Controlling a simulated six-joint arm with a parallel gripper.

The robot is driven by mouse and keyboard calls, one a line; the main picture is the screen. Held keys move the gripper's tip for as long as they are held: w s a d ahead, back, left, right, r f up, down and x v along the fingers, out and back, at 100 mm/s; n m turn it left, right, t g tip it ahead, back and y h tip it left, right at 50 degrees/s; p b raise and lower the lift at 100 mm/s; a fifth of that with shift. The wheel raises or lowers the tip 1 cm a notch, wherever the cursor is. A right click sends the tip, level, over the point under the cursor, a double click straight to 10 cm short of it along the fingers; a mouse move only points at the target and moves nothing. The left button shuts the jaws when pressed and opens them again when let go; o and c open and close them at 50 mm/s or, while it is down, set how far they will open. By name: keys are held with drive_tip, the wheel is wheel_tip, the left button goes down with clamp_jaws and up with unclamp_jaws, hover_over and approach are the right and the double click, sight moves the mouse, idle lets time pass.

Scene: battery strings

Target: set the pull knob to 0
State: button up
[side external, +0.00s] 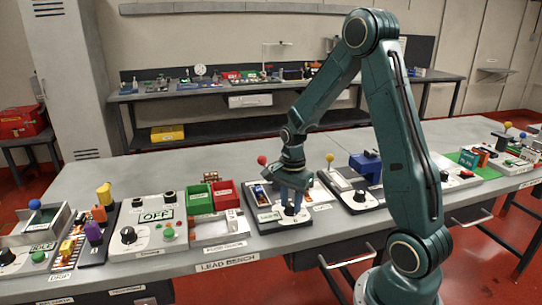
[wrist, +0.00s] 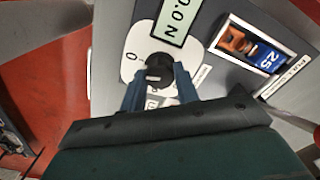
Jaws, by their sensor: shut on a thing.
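The pull knob (wrist: 158,68) is a round black knob on a white dial plate (wrist: 133,66) in the wrist view. A "0" mark shows on the plate to the left of the knob. My gripper (wrist: 159,82) has its two blue fingers on either side of the knob and is shut on it. In the side view my gripper (side external: 293,202) points down onto the front of a grey tester (side external: 268,226), and the knob is mostly hidden there. The tester's display (wrist: 174,20) seems to read "0.0 N", upside down. Exactly where the knob points is unclear.
A window (wrist: 255,48) with a blue "25" block lies right of the knob in the wrist view. A red ball-topped lever (side external: 262,160) stands behind my gripper. Green and red bins (side external: 227,195) stand left, and a blue-topped device (side external: 364,167) stands right.

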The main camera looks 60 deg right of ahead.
sight(291, 204)
idle(0.4)
drive_tip(key=shift+m, duration=1.4)
drive_tip(key=o, duration=0.8)
drive_tip(key=shift+r, duration=0.1)
drive_tip(key=shift+r, duration=1.65)
